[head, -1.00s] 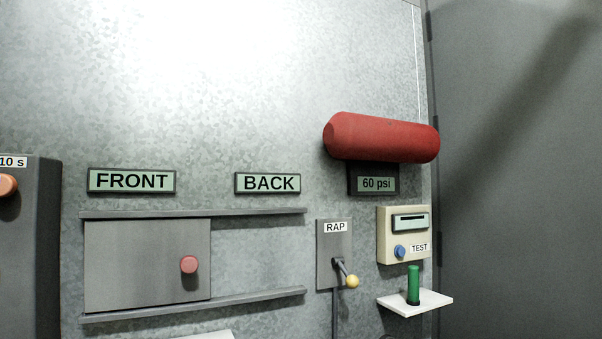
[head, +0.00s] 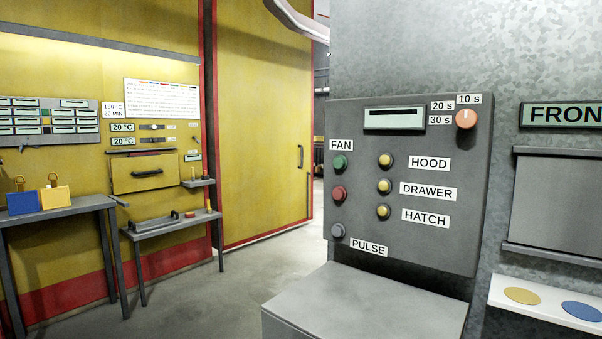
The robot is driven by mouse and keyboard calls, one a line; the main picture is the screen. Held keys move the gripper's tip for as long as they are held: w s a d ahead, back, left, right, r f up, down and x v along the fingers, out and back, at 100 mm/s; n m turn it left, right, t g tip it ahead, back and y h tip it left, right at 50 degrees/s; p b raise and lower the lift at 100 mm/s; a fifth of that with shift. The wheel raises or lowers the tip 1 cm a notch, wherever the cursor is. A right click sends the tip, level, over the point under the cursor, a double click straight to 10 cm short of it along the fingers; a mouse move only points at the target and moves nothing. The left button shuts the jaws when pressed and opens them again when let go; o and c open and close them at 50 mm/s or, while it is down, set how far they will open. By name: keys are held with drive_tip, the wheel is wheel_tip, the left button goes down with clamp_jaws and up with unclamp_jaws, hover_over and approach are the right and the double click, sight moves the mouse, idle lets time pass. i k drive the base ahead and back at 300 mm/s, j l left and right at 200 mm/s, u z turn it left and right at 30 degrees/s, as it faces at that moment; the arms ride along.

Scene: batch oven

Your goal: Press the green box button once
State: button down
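A green button (head: 340,162) sits on a grey control box (head: 440,240), under the FAN label, in the head view. A red button (head: 339,193) is below it and a grey button (head: 338,230) by the PULSE label is lower still. To the right, three yellow buttons (head: 384,186) stand in a column beside the HOOD, DRAWER and HATCH labels. The box also has a dark display slot (head: 394,118) and an orange knob (head: 466,119). My gripper is not in view.
A grey ledge (head: 365,300) juts out below the control box. At left, a yellow wall has a side table (head: 60,210) bearing a blue box (head: 22,202) and a yellow box (head: 55,197). The floor (head: 265,262) between is clear. A white shelf (head: 500,291) is at right.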

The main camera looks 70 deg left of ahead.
sight(340, 163)
drive_tip(key=u, duration=1.7)
